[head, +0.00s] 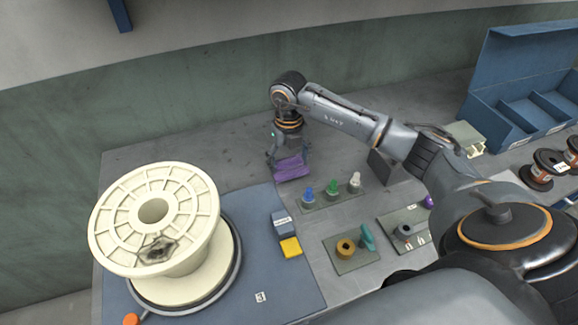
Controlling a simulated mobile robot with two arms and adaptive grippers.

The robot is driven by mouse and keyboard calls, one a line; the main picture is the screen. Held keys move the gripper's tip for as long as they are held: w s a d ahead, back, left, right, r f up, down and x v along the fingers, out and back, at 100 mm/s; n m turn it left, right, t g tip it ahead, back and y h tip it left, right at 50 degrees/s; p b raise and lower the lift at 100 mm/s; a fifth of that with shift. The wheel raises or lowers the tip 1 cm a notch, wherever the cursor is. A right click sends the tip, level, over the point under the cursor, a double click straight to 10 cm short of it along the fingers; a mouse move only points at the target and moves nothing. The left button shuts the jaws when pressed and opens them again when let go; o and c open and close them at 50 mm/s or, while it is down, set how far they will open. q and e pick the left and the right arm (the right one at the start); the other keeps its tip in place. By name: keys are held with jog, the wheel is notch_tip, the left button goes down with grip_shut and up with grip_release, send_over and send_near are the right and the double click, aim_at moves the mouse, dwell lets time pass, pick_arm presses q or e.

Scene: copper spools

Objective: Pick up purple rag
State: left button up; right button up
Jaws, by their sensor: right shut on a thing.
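The purple rag (291,168) is near the back of the grey table, behind the blue mat. It looks like a small folded bundle. My right gripper (289,155) points down at it from above, with its fingers around the rag's upper part. It is shut on the rag. I cannot tell whether the rag still touches the table. My left gripper is not in the head view.
A blue bin (487,105) is at the back right, near copper spools (537,177). The table left of the rag is clear.

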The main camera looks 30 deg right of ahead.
jog(key=s+a+r+b, duration=0.2)
jog(key=s+a+r, duration=0.6)
jog(key=a+r, duration=0.2)
jog(key=shift+a+r+b, duration=0.35)
jog(key=shift+a+r, duration=0.05)
jog(key=shift+a, duration=0.3)
jog(key=shift+s, duration=0.1)
